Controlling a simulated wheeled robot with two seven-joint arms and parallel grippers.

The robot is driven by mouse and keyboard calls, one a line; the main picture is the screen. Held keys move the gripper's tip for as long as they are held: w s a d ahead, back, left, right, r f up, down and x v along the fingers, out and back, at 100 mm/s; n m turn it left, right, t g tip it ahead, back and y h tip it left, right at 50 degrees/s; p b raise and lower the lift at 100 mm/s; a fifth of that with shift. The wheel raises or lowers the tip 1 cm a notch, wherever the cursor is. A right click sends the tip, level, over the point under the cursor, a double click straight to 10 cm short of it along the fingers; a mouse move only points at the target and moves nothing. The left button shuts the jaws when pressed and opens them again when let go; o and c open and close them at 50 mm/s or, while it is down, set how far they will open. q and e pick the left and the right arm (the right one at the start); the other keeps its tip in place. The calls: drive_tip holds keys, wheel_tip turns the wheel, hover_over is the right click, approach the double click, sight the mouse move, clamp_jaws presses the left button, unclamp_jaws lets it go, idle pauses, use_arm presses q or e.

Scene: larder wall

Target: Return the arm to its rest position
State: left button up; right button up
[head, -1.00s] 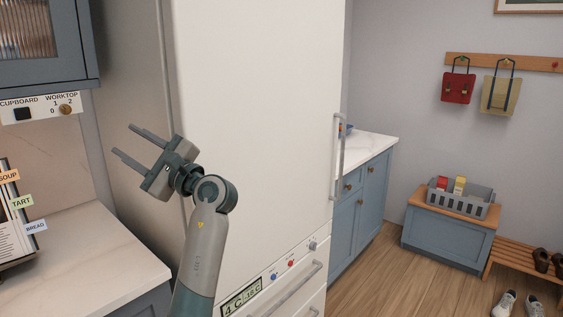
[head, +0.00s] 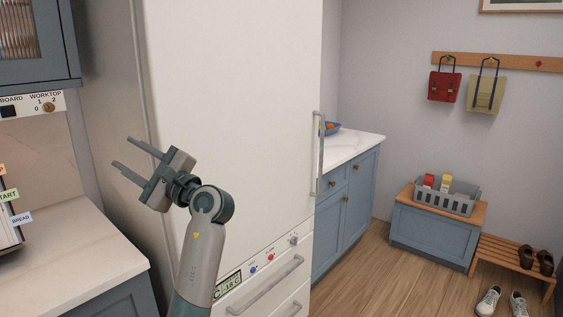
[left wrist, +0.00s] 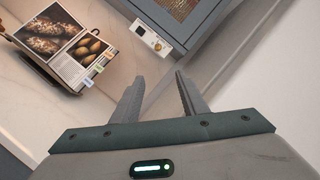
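My left gripper (head: 137,158) is raised in front of the tall white fridge (head: 235,110), at the left of the head view. Its two fingers are apart with nothing between them. In the left wrist view the same open fingers (left wrist: 160,98) point toward the wall and the worktop corner, touching nothing. My right arm and gripper do not show in either view.
The worktop (head: 75,255) with a recipe book (left wrist: 75,50) is at the left, below a blue wall cupboard (head: 35,45). Right of the fridge are a blue counter (head: 345,205), a chest with a grey basket (head: 445,199), a slatted bench (head: 510,262) and shoes on the floor.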

use_arm(q)
drive_tip(key=s+a+f+n+h, duration=0.1)
drive_tip(key=s+f+h, duration=0.15)
drive_tip(key=f, duration=0.85)
drive_tip(key=s+a+f+n+h, duration=0.1)
drive_tip(key=f+h, duration=0.2)
drive_tip(key=f, duration=0.9)
drive_tip(key=s+d+f+n+h, duration=0.1)
drive_tip(key=s+f+h, duration=0.1)
drive_tip(key=s+f, duration=0.5)
drive_tip(key=s+d+f+n+h, duration=0.1)
drive_tip(key=s+f+h, duration=0.2)
drive_tip(key=f, duration=0.8)
drive_tip(key=s+d+f+n+g+h, duration=0.3)
drive_tip(key=s+d+f+n+h, duration=0.1)
drive_tip(key=s+f, duration=0.85)
drive_tip(key=s+d+f+n+g+h, duration=0.2)
drive_tip(key=s+d, duration=0.1)
drive_tip(key=s, duration=0.7)
drive_tip(key=s+d+f+n+g+h, duration=0.1)
drive_tip(key=s+d+h, duration=0.25)
drive_tip(key=s, duration=0.75)
drive_tip(key=w+d+f+t, duration=0.1)
drive_tip(key=d+f, duration=0.1)
drive_tip(key=f, duration=1.5)
drive_tip(key=w+d+f+t, duration=0.1)
drive_tip(key=d+f, duration=0.1)
drive_tip(key=f, duration=1.5)
drive_tip(key=shift+w+d+f, duration=0.15)
drive_tip(key=shift+w, duration=0.15)
